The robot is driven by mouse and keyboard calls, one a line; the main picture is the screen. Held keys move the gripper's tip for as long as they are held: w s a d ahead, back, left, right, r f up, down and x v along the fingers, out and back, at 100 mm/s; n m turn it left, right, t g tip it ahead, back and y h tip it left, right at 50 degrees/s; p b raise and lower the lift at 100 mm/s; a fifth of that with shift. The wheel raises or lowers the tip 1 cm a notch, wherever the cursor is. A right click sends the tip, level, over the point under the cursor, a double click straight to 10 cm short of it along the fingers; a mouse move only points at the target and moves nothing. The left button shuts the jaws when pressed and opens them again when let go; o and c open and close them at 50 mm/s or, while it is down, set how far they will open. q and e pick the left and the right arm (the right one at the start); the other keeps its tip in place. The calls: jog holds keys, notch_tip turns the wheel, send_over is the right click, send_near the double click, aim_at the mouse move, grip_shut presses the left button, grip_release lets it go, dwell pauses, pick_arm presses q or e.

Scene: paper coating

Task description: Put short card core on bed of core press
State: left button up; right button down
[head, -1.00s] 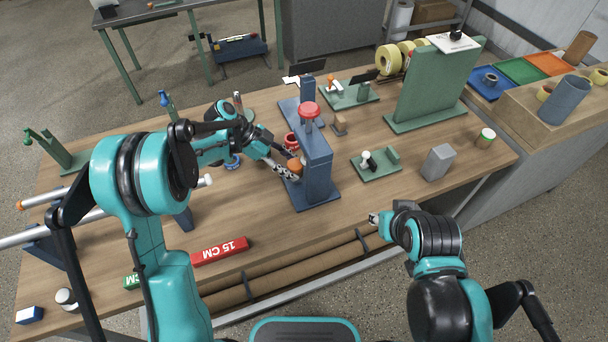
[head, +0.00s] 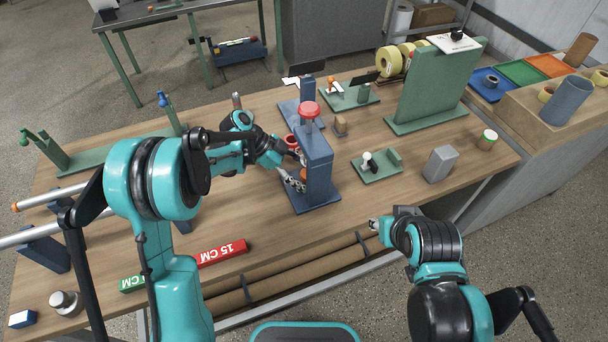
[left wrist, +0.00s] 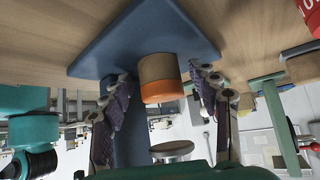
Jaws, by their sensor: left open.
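The blue core press (head: 318,160) with a red knob stands mid-table. The short card core (left wrist: 158,78), brown with an orange band, shows in the left wrist view, which looks upside down. Its end meets the press's blue base plate (left wrist: 130,40), and it appears to stand there upright. In the head view only a bit of orange (head: 303,172) shows at the press. My left gripper (left wrist: 165,85) is open, one finger on each side of the core, with visible gaps. A round disc (left wrist: 172,147) shows beyond the core. My right gripper (head: 375,224) hangs by the table's front edge, its fingers too small to judge.
A red cup-like thing (head: 291,141) stands close behind my left gripper. A red 15 CM bar (head: 222,252) lies at the front. A green fixture (head: 377,166) and a grey block (head: 440,163) stand right of the press. The wood between press and front edge is clear.

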pick_arm(q)
jog(key=shift+r, duration=0.15)
jog(key=shift+w+a+r+p, duration=0.1)
jog(key=shift+a+r+p, duration=0.15)
jog(key=shift+r+p, duration=0.05)
jog(key=s+p+v, duration=0.1)
jog(key=p+v, duration=0.3)
jog(key=v, duration=0.7)
jog(key=s+a+r+n+t+y, duration=0.2)
jog(key=s+a+n+t+y, duration=0.2)
jog(key=s+n, duration=0.5)
jog(key=s+a+r+n+t+y, duration=0.3)
jog(key=s+a+n+t+y, duration=0.1)
jog(key=s+n, duration=0.6)
jog(key=shift+s+a+r+y, duration=0.2)
jog(key=shift+s+a+y, duration=0.25)
jog(key=shift+s, duration=0.25)
jog(key=shift+d, duration=0.1)
